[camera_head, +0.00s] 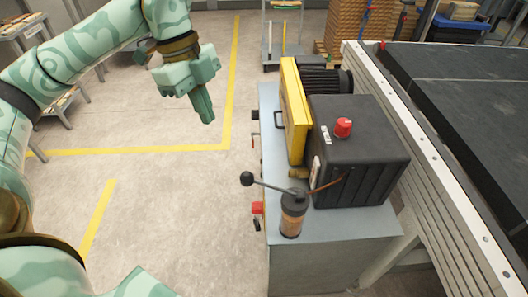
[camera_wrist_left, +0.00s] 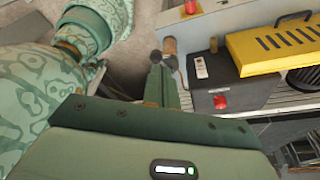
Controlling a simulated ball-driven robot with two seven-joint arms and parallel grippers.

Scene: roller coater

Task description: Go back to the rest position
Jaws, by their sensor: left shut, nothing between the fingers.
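My left gripper (camera_head: 206,108) hangs in the air over the bare floor, to the left of the machine cabinet. Its fingers point down and are shut with nothing between them. The left wrist view shows the shut fingers (camera_wrist_left: 156,62) in front of the machine, near the lever's black knob in the picture. My left arm comes in from the left of the head view, green with a swirl pattern. My right gripper is in neither view.
A grey cabinet (camera_head: 335,250) carries a black box (camera_head: 360,160) with a red knob (camera_head: 343,128), a yellow guard (camera_head: 292,110) and a lever (camera_head: 270,186) sticking out left. A conveyor (camera_head: 460,100) runs along the right. The floor (camera_head: 170,190) left of the cabinet is clear.

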